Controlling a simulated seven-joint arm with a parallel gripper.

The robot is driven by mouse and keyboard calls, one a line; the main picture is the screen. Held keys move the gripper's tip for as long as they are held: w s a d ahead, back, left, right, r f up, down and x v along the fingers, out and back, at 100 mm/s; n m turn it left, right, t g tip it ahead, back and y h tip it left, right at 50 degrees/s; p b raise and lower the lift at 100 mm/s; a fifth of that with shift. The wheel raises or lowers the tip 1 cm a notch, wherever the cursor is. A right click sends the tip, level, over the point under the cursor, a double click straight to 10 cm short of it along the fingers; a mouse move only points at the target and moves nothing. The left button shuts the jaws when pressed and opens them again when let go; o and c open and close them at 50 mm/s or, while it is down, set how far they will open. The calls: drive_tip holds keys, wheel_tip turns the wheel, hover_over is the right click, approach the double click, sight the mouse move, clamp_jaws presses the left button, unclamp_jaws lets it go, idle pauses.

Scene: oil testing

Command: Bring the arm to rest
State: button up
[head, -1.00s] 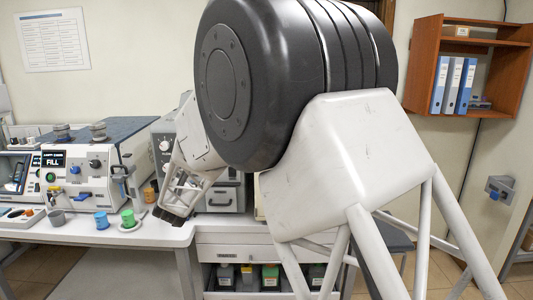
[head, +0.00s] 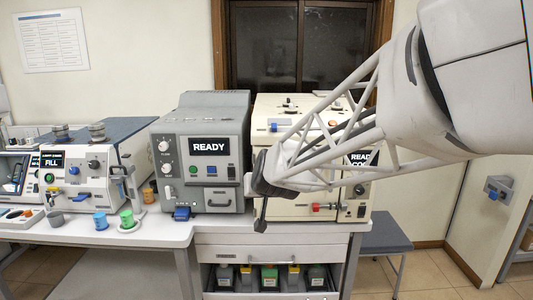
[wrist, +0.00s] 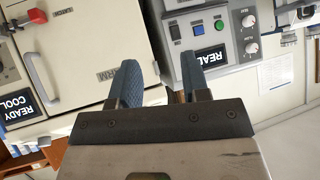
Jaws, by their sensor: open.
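My gripper (head: 260,185) is in front of the cream machine in the head view, near the gap between it and the grey machine. In the wrist view its two blue fingers (wrist: 160,82) stand apart with nothing between them. My arm reaches in from the right side of the head view and hides part of the cream machine (head: 275,205). The grey machine (head: 203,165), with a READY display, stands just left of my gripper. I cannot tell from the views whether the gripper touches either machine.
A white machine (head: 85,185) with a FILL display stands on the bench (head: 110,238) at left. A blue cup (head: 100,220) and a green cup (head: 127,218) sit before it. Bottles (head: 269,276) stand on the shelf below. A grey stool (head: 383,236) is at right.

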drive_tip(key=s+d+f+g+h, duration=0.1)
drive_tip(key=s+d+g, duration=0.1)
drive_tip(key=s+d, duration=0.5)
drive_tip(key=s+d+f+m+g+h, duration=0.1)
drive_tip(key=s+d, duration=0.6)
drive_tip(key=s, duration=0.8)
drive_tip(key=s+d+f+m+g+h, duration=0.1)
drive_tip(key=s+d+f+g, duration=0.1)
drive_tip(key=s+d+g, duration=0.2)
drive_tip(key=s+d, duration=0.3)
drive_tip(key=s, duration=0.5)
drive_tip(key=shift+f+h, duration=0.35)
drive_tip(key=shift+h, duration=0.05)
